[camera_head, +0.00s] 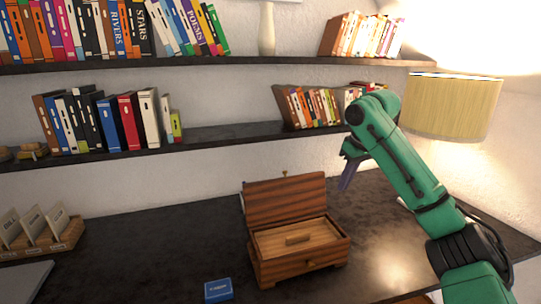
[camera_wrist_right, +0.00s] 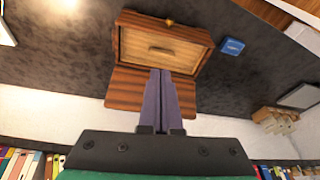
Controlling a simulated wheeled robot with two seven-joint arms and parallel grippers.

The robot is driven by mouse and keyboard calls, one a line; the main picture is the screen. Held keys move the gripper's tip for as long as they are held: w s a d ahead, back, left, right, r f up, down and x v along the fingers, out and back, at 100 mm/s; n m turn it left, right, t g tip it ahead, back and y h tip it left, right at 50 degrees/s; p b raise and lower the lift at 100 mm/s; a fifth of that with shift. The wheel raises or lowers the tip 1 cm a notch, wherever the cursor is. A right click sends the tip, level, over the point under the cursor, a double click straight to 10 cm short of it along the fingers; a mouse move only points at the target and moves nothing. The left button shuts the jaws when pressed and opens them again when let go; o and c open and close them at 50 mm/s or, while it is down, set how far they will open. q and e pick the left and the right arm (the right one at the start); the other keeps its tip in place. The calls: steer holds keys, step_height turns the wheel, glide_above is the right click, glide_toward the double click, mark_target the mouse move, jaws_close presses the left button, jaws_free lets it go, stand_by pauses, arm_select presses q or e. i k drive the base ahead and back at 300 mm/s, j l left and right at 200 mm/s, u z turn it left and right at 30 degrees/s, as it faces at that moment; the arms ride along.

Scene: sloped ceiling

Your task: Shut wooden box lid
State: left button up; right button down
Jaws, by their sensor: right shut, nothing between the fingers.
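The wooden box (camera_head: 275,268) stands on the dark tabletop with its lid (camera_head: 283,199) raised at the back. Its light inner panel with a small wooden handle shows inside. In the right wrist view the box (camera_wrist_right: 190,67) appears upside down, with the lid (camera_wrist_right: 124,88) below it. My right gripper (camera_head: 346,184) is shut and empty. In the head view it hangs in the air right of the lid, apart from it in the picture. In the wrist view its fingers (camera_wrist_right: 161,74) cover the middle of the lid; contact cannot be told. My left gripper is not in view.
A small blue box (camera_head: 218,290) lies left of the wooden box. A file holder (camera_head: 45,242) stands at the far left. Shelves of books (camera_head: 150,137) run along the wall. A lamp (camera_head: 452,106) is at the right. The tabletop left of the box is mostly clear.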

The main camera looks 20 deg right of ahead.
mark_target(272, 201)
steer(key=i, duration=1.15)
